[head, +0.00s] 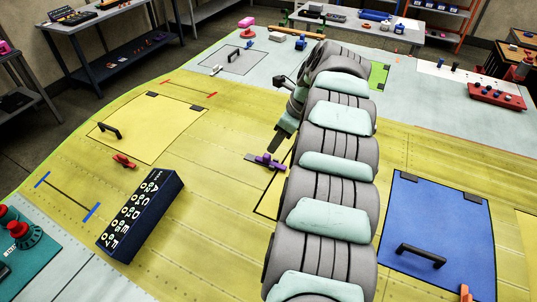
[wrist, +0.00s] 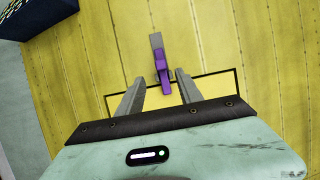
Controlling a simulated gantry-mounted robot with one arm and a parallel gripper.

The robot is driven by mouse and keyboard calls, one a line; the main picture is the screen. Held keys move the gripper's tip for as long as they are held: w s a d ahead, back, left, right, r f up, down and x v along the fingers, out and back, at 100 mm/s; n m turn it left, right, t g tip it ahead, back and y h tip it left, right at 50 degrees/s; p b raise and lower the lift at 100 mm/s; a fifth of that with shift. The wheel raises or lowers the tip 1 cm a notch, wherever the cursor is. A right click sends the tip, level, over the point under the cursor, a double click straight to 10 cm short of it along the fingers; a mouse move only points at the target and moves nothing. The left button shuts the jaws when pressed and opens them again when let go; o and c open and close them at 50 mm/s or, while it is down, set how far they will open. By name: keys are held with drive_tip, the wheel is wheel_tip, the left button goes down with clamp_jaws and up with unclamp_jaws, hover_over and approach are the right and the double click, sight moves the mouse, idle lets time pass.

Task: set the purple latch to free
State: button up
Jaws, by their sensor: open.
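The purple latch (head: 266,161) lies on the yellow wing skin, with a grey plate under it. In the wrist view the purple latch (wrist: 162,66) stands near the far edge of a black-outlined rectangle, and its grey plate (wrist: 156,41) reaches beyond that edge. My gripper (wrist: 156,80) is open, with one finger on each side of the latch and a gap to each. I cannot tell from the wrist view how high the fingertips are above the skin. In the head view my arm covers much of the outlined rectangle, and the fingertips are hard to make out.
A dark blue box with white lettering (head: 141,215) stands on the wing to the left. A red latch (head: 124,161) sits by a yellow panel with a black handle (head: 109,130). A blue panel (head: 440,232) with a handle lies right of my arm. Skin around the purple latch is clear.

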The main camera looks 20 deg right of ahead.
sight(268, 156)
drive_tip(key=x, duration=0.7)
drive_tip(key=shift+d+p, duration=0.15)
drive_tip(key=shift+p, duration=0.25)
drive_tip(key=shift+w+a+f, duration=0.25)
drive_tip(key=shift+f, duration=0.3)
drive_tip(key=shift+c, duration=0.5)
clamp_jaws()
